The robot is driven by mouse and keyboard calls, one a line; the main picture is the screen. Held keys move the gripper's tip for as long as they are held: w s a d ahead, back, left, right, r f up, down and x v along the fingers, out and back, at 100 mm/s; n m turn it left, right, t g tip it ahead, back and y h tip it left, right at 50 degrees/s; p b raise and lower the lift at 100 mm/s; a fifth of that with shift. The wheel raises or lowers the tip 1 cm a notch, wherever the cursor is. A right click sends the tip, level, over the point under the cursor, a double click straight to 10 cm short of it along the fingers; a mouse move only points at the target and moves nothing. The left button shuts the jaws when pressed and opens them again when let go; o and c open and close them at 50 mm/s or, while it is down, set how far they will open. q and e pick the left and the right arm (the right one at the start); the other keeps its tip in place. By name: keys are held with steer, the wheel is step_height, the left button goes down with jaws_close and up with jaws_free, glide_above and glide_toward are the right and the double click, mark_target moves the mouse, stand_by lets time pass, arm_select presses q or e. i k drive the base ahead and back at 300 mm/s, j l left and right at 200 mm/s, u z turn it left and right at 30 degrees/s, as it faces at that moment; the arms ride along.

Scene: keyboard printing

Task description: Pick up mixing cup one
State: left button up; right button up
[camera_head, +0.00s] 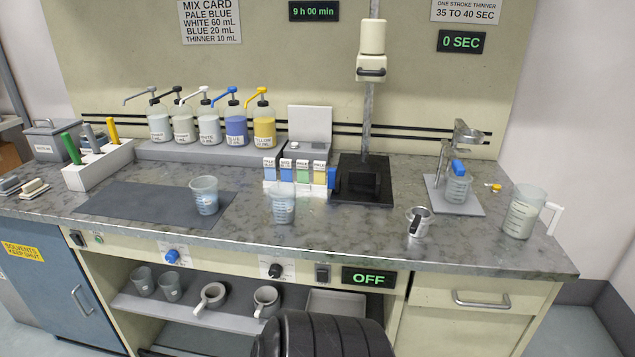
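One cup (204,196) is on the dark mat (130,207) at the left. The other cup (283,204) is on the bare bench top, right of the mat. Two more translucent cups, a left one (143,281) and a right one (170,288), stand on the shelf under the bench. I cannot read a label that tells which is mixing cup one. Neither gripper is in view; only a black ridged part, seemingly mine, shows at the bottom edge.
Several pump bottles (236,127) stand at the back. A metal cup (418,223) and a clear pitcher (521,213) stand at the right. The bench front edge (330,255) is clear.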

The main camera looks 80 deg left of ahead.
mark_target(283, 204)
steer(key=u, duration=2.95)
steer(key=l, duration=0.1)
steer(key=i+u, duration=0.05)
